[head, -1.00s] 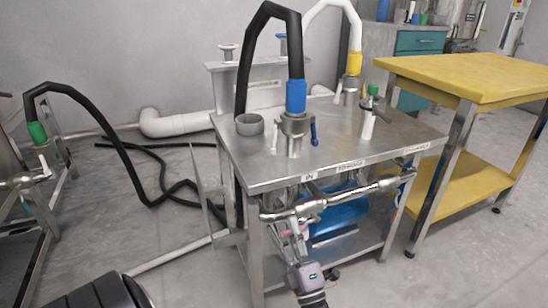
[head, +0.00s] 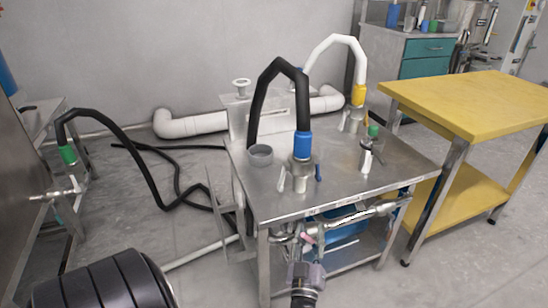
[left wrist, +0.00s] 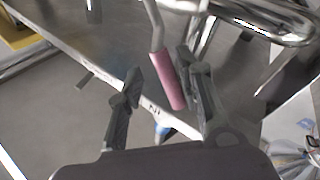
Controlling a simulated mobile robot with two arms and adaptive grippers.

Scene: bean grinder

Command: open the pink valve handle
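The pink valve handle (left wrist: 170,80) is a short pink grip on a bent metal lever in the left wrist view. It lies between the fingers of my left gripper (left wrist: 160,97), close to the right finger and with a gap to the left finger. Whether it touches the right finger is unclear. The left gripper is open. In the head view, my left gripper (head: 301,248) is at the front of the steel table, below the pipe, and the pink handle is small there (head: 308,238). My right gripper is not in view.
The steel table (head: 230,165) carries a black hose (head: 264,90) with a blue fitting. A metal pipe (head: 375,211) runs along its front edge. A yellow table (head: 465,100) stands at right. Black hoses lie on the floor at left.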

